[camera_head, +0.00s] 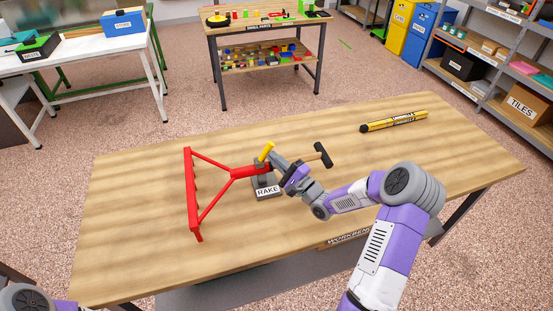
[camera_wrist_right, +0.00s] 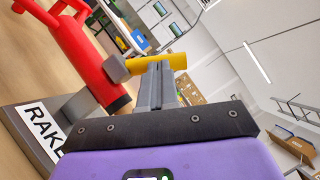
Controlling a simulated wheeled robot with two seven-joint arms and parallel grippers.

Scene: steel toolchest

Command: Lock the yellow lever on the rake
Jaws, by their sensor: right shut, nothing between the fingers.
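The red rake (camera_head: 192,195) lies on the workbench with its toothed bar to the left and its neck at a grey holder labelled RAKE (camera_head: 268,192). The yellow lever (camera_head: 265,152) sticks up from the holder and leans slightly right. In the right wrist view the lever (camera_wrist_right: 165,62) runs out from a grey pivot (camera_wrist_right: 118,68) beside the red shaft (camera_wrist_right: 80,52). My right gripper (camera_head: 281,163) is shut and empty, just right of the lever. Its fingertips (camera_wrist_right: 160,68) overlap the lever in that view; I cannot tell whether they touch. My left gripper is out of view.
A hammer (camera_head: 324,155) with a dark head lies behind my right gripper. A yellow tube (camera_head: 395,121) lies at the bench's back right. The bench top (camera_head: 130,230) is clear left of the rake. Other tables and shelves stand farther off.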

